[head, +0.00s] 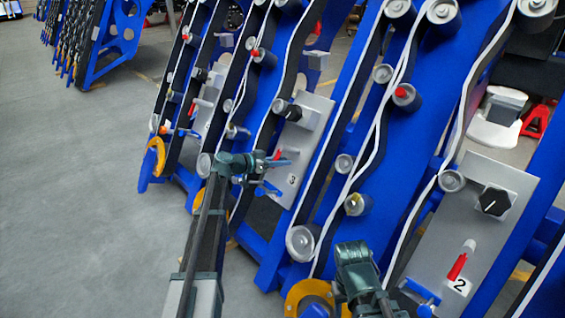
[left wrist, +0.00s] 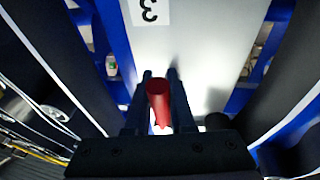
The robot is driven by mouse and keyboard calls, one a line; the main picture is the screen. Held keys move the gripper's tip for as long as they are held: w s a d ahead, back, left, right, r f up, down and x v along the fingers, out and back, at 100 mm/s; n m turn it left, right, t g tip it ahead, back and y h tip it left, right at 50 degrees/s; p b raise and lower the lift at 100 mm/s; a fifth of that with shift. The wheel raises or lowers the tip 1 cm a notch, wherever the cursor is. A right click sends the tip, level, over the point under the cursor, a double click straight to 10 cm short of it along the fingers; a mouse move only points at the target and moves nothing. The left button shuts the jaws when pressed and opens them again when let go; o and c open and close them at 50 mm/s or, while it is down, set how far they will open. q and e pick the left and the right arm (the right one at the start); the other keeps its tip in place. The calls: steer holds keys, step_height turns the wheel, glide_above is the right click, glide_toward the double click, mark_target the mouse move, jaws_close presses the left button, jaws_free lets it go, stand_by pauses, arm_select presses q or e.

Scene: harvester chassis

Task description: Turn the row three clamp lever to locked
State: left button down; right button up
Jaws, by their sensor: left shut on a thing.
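The row three panel is a grey plate (head: 311,119) marked 3, with a black knob (head: 292,112) at its top. A small red lever (head: 277,155) sits below the knob, and a blue handle (head: 268,189) sits lower. My left gripper (head: 262,164) is at the red lever. In the left wrist view the red lever (left wrist: 158,95) stands between the two dark fingers (left wrist: 160,84), and they are shut on it. The lever's base is hidden by the gripper. Part of my right arm shows at the lower middle of the head view, but its jaws do not show.
A second grey plate marked 2 (head: 425,250) stands at right, with its own black knob (head: 494,201) and red lever (head: 457,266). Blue frames with rollers and belts (head: 303,243) surround both plates. Open grey floor (head: 85,190) lies at left.

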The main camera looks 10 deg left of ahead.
arm_select(q)
steer(key=shift+a, duration=0.1)
steer(key=c, duration=0.8)
jaws_free()
steer(key=shift+o, duration=0.2)
steer(key=p+v, duration=0.3)
steer(key=v, duration=1)
steer(key=shift+s+a+p, duration=0.25)
steer(key=shift+s+p, duration=0.05)
steer(key=shift+p, duration=0.1)
steer(key=shift+d, duration=0.1)
